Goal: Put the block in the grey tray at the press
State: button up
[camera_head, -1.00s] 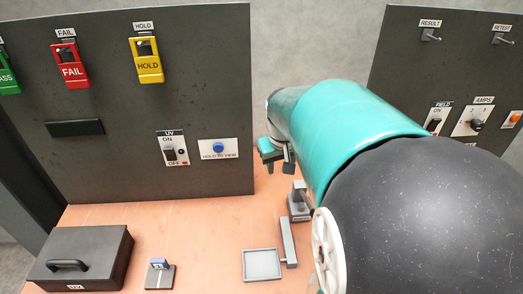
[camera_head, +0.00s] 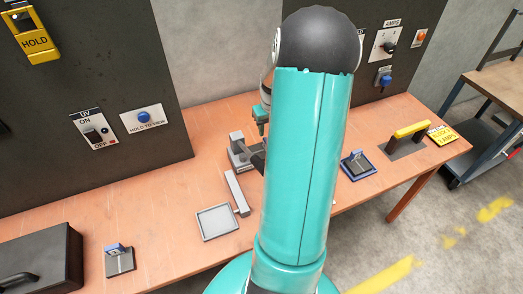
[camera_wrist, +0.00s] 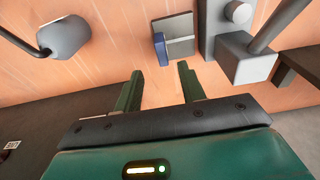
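The grey tray (camera_head: 217,222) is a shallow, empty square on the wooden table, in front of the grey press (camera_head: 240,152). I cannot make out for certain which thing is the block. My gripper (camera_wrist: 160,88) is open and empty in the wrist view, with its two green fingers well apart. A grey plate with a blue edge piece (camera_wrist: 160,50) lies beyond the fingertips. A grey boxy part with a round knob (camera_wrist: 243,60) stands to its right. In the head view, my gripper (camera_head: 262,112) is mostly hidden behind my arm, near the press.
A grey bar (camera_head: 237,193) lies beside the tray. Small blue-and-grey fixtures stand at the left (camera_head: 119,260) and right (camera_head: 357,166). A dark box (camera_head: 40,262) is at the front left. A yellow handle (camera_head: 411,129) sits at the right. Dark panels stand behind.

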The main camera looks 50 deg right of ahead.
aim_at(260, 148)
jog(key=f, duration=0.5)
jog(key=w+f, duration=0.1)
jog(key=f, duration=0.2)
jog(key=shift+d+f, duration=0.1)
jog(key=shift+f, duration=0.05)
grip_shut()
